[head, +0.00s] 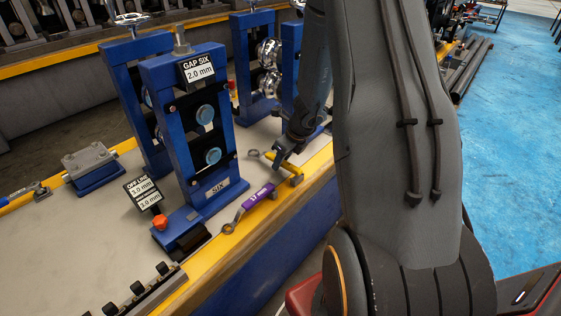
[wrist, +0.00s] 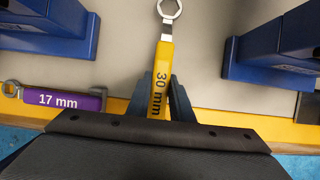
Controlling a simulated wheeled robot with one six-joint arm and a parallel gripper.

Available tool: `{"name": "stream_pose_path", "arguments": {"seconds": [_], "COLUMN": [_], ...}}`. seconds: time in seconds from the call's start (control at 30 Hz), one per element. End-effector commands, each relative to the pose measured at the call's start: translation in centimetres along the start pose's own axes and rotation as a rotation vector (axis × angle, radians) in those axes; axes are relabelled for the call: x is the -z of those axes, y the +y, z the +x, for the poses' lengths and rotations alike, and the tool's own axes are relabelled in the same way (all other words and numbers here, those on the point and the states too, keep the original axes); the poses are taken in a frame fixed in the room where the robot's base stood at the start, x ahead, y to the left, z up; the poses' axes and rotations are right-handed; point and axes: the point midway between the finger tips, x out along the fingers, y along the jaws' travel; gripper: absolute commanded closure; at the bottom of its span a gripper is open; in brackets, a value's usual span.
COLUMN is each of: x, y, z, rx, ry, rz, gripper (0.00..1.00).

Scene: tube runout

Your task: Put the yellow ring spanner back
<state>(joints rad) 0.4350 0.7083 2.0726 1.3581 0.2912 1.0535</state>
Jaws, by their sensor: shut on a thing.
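The yellow ring spanner (wrist: 161,80) is marked 30 mm. Its yellow handle is between the fingers of my gripper (wrist: 160,98) in the wrist view, and its metal ring end points up, away from the wrist. In the head view the yellow spanner (head: 290,172) shows at my gripper (head: 282,157), near the yellow edge of the bench. My gripper is shut on the handle. I cannot tell whether the spanner touches the bench top. A purple ring spanner (head: 259,196) marked 17 mm lies to the left at the bench edge; it also shows in the wrist view (wrist: 62,101).
A blue roller stand (head: 161,86) labelled SIX, with a GAP SIX 2.0 mm sign (head: 199,69), stands left of my gripper. A small display (head: 144,194) and an orange-red button (head: 160,222) are in front of it. More blue stands are behind. Blue floor (head: 515,150) is clear at right.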

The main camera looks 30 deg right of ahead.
Motion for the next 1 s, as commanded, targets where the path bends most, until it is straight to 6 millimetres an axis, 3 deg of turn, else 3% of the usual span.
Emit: {"name": "stream_pose_path", "arguments": {"seconds": [0.93,0.97,1.0], "x": [0.6,0.6,0.6], "y": [0.0,0.0,0.0], "z": [1.3,1.3,1.3], "rx": [0.000,0.000,0.000], "ry": [0.000,0.000,0.000], "rz": [0.000,0.000,0.000], "gripper": [1.00,0.75,0.68]}}
